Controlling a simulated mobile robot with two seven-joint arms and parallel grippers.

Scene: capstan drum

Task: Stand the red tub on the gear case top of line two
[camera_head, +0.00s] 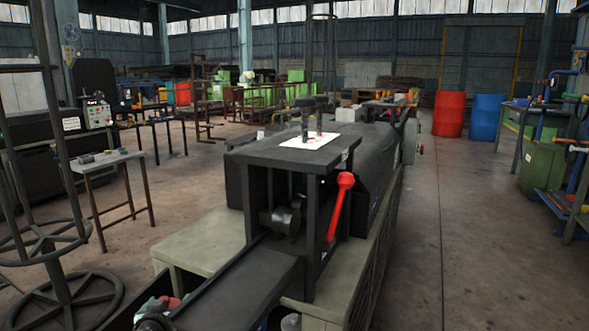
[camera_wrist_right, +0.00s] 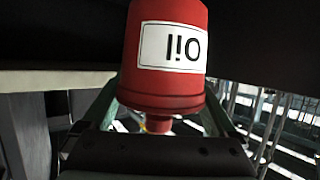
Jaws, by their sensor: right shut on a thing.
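A red tub (camera_wrist_right: 168,90) with a white "OIL" label fills the upper middle of the right wrist view; its lettering appears upside down there. My right gripper (camera_wrist_right: 160,108) is shut on it, with a greenish finger on each side. In the head view the right gripper (camera_head: 160,308) is low at the bottom left, with a bit of red beside it. A dark machine with a flat top (camera_head: 255,152) stands in the middle; a white sheet (camera_head: 309,140) lies on it. No marking tells me which line this is. My left gripper is not in view.
A red lever (camera_head: 340,205) sticks up at the machine's near right side. Dark upright parts (camera_head: 307,115) stand at the sheet. A red drum (camera_head: 449,114) and a blue drum (camera_head: 486,117) stand farther back.

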